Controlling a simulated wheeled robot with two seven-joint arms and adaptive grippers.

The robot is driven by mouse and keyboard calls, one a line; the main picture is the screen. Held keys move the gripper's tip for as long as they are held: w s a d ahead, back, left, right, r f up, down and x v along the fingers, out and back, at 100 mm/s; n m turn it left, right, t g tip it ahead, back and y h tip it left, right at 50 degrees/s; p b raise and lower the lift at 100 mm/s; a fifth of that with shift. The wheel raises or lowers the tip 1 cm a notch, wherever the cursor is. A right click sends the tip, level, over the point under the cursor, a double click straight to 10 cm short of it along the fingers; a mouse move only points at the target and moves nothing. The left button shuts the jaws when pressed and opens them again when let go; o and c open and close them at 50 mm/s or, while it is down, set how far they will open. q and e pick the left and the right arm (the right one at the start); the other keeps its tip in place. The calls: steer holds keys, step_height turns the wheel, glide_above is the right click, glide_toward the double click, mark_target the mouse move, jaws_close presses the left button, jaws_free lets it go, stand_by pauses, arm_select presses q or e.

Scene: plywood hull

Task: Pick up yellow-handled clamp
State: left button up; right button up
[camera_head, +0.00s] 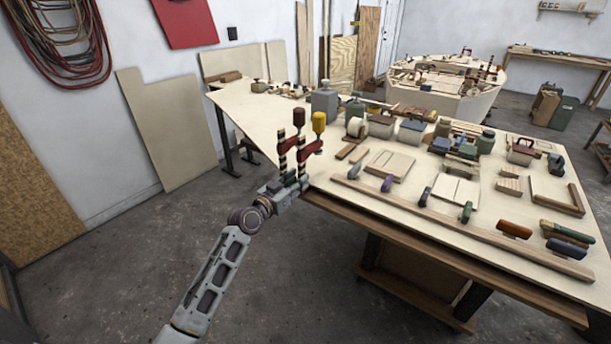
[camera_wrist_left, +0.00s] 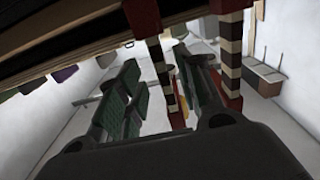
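The yellow-handled clamp (camera_head: 319,122) stands upright at the near left corner of the workbench, with a red jaw and a dark-and-light striped bar. My left gripper (camera_head: 296,186) is low beside the clamps' bars at the table edge. In the left wrist view, my left gripper (camera_wrist_left: 157,60) is open, its green-padded fingers apart. One striped bar (camera_wrist_left: 163,72) shows between the fingers, with a bit of yellow below it. Another striped bar (camera_wrist_left: 229,65) is outside the right finger. Contact cannot be told. My right gripper is not in view.
The workbench (camera_head: 330,205) carries a long wooden strip (camera_head: 460,227), several small clamps, wood blocks and tools right of my left gripper. A grey block-like container (camera_head: 324,105) stands behind the clamps. The floor left of the bench is clear.

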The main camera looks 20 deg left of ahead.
arm_select(q)
steer(key=shift+x, duration=2.3)
steer(key=shift+a+r, duration=0.1)
steer(key=shift+c, duration=0.4)
jaws_close()
steer(key=shift+r, duration=0.1)
